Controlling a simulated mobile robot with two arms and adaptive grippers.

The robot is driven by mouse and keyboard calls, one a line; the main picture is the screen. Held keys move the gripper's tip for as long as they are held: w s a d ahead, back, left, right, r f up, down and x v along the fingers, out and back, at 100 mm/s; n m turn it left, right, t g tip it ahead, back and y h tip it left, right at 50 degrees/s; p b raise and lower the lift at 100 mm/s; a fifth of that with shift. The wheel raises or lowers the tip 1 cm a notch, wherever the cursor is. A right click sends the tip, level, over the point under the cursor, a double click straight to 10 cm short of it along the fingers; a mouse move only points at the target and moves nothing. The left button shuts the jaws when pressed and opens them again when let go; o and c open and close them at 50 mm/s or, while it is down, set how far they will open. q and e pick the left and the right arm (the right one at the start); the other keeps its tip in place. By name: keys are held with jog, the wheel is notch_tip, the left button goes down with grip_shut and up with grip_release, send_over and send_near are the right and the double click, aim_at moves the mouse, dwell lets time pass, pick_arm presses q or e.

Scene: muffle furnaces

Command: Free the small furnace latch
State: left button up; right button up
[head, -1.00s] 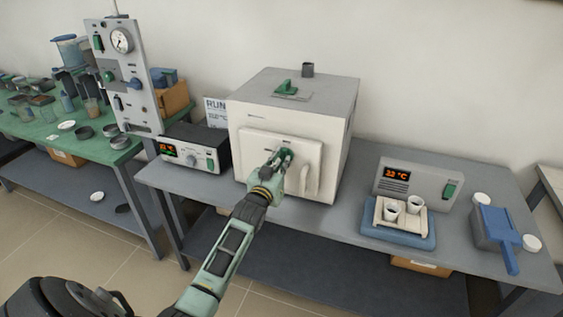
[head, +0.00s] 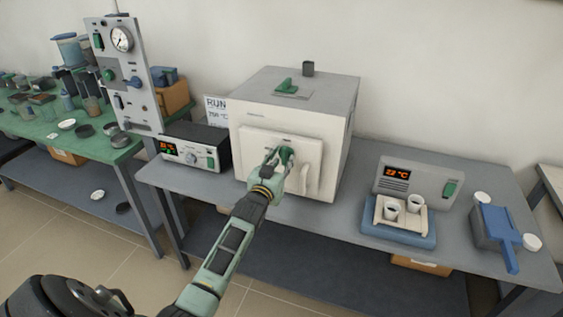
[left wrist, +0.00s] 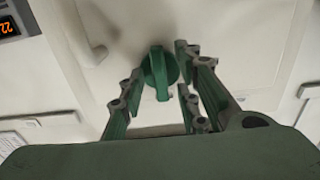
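The small furnace (head: 335,120) is a white box with a closed front door (head: 250,165). Its green latch (head: 288,157) is a round knob with a bar. In the left wrist view the latch (left wrist: 159,70) lies between my fingers, its bar pointing down in that picture. My left gripper (head: 278,156) is at the door front. In the left wrist view my left gripper (left wrist: 158,82) has its fingers apart on either side of the latch, with a narrow gap visible. Whether any fingertip touches the latch is hard to tell.
A pale door handle (head: 313,170) stands just right of the latch. A controller (head: 200,150) is left of the furnace. A blue tray (head: 385,232) with white cups and a grey unit (head: 435,183) are to the right. A gauge panel (head: 125,80) stands farther left.

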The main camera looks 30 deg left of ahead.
pick_arm(q)
jog(key=shift+s, duration=0.15)
jog(key=v, duration=1.1)
jog(key=shift+s, duration=0.4)
jog(key=s+d+f+m+g+h, duration=0.1)
jog(key=s+d+f+g, duration=0.25)
jog(key=f, duration=0.85)
jog(key=s+d+f+g+h, duration=0.1)
jog(key=s+d+f+g, duration=0.3)
jog(key=f, duration=0.8)
jog(key=s+d+f+m+h, duration=0.15)
jog(key=s+f, duration=0.35)
jog(key=f, duration=0.7)
jog(key=s+d+f+g, duration=0.2)
jog(key=s+f, duration=0.4)
jog(key=s, duration=0.6)
jog(key=s+d+f+m+g, duration=0.1)
jog(key=s+d+f+g, duration=0.2)
jog(key=s+f, duration=0.4)
jog(key=s+d+f+m+g, duration=0.1)
jog(key=s+f+g, duration=0.3)
jog(key=s, duration=1.4)
notch_tip(320, 180, down, 3)
jog(key=shift+d+f+h, duration=0.2)
jog(key=shift+d+h, duration=0.25)
jog(key=shift+d, duration=0.4)
jog(key=shift+o, duration=0.3)
jog(key=shift+w+m, duration=0.15)
jog(key=shift+m, duration=0.1)
